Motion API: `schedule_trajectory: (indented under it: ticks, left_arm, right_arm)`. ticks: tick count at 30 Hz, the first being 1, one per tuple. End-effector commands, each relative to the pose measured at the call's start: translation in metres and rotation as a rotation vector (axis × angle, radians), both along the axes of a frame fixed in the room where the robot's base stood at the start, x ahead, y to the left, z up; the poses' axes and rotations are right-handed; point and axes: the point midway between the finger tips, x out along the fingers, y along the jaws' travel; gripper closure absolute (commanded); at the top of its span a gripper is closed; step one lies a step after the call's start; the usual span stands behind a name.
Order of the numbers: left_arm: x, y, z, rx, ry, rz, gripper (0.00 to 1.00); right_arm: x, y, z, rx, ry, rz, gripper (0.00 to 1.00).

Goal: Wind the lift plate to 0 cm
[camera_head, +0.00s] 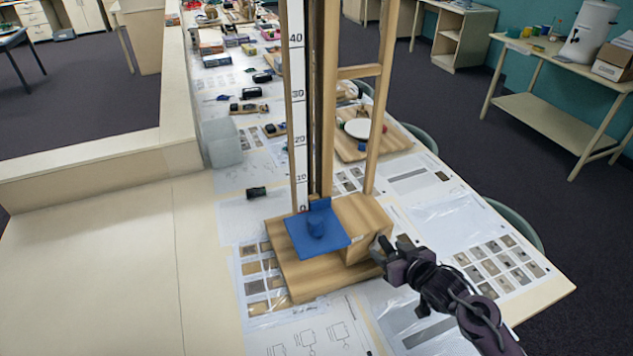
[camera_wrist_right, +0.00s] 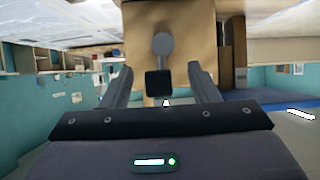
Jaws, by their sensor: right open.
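The blue lift plate (camera_head: 303,243) is low on the wooden lift tower, close above the wooden base and near the 0 mark of the white scale (camera_head: 298,120). My right gripper (camera_head: 382,250) is at the right side of the wooden box (camera_head: 362,222). In the right wrist view the crank has a grey hub and arm (camera_wrist_right: 163,46) with a black knob (camera_wrist_right: 159,84). My right gripper's fingers are open, one on each side of the knob; I cannot tell whether they touch it. My left gripper is out of view.
The lift's wooden base (camera_head: 310,290) stands on a table covered with printed sheets. A board with a white disc (camera_head: 358,128) lies behind the tower. A small black item (camera_head: 256,192) lies left of it. The pale surface at left is clear.

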Motion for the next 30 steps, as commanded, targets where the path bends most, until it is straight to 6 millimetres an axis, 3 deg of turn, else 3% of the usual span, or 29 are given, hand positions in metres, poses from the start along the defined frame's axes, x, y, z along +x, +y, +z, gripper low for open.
schedule_trajectory:
  ticks: [8,30]
  left_arm:
    - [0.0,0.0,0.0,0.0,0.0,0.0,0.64]
    - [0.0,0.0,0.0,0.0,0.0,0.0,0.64]
  right_arm:
    - [-0.002,-0.001,0.0,-0.001,0.001,-0.001,0.45]
    - [-0.051,-0.019,0.028,-0.002,0.004,-0.001,0.45]
